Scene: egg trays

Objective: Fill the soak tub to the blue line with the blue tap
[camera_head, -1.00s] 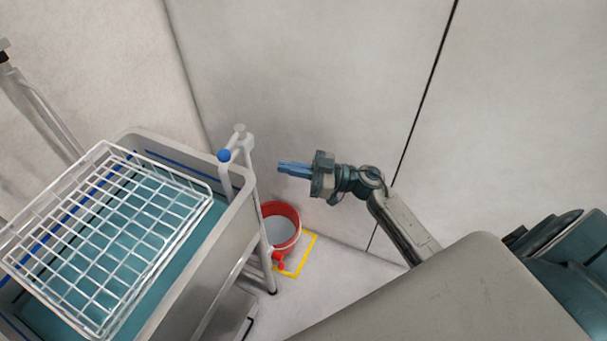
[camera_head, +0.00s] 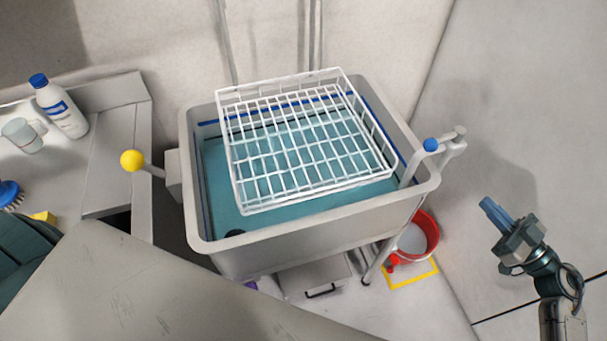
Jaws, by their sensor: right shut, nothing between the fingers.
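The grey soak tub (camera_head: 315,238) stands in the middle of the view with teal liquid (camera_head: 222,190) in it. The blue line (camera_head: 377,106) runs along the inside wall and shows above the liquid surface. A white wire basket (camera_head: 318,190) sits over the tub, covering much of the liquid. The blue tap (camera_head: 430,145) has a round blue knob on a white pipe at the tub's right corner; whether liquid runs from it I cannot tell. My right gripper (camera_head: 487,204) is shut and empty, right of the tub and apart from the tap. My left gripper is not in view.
A yellow knob (camera_head: 131,160) on a lever sticks out left of the tub. A red bucket (camera_head: 431,235) stands on the floor by a yellow marking (camera_head: 412,276). A bottle (camera_head: 62,112), a clear cup (camera_head: 22,138) and a blue brush (camera_head: 9,192) are on the left counter.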

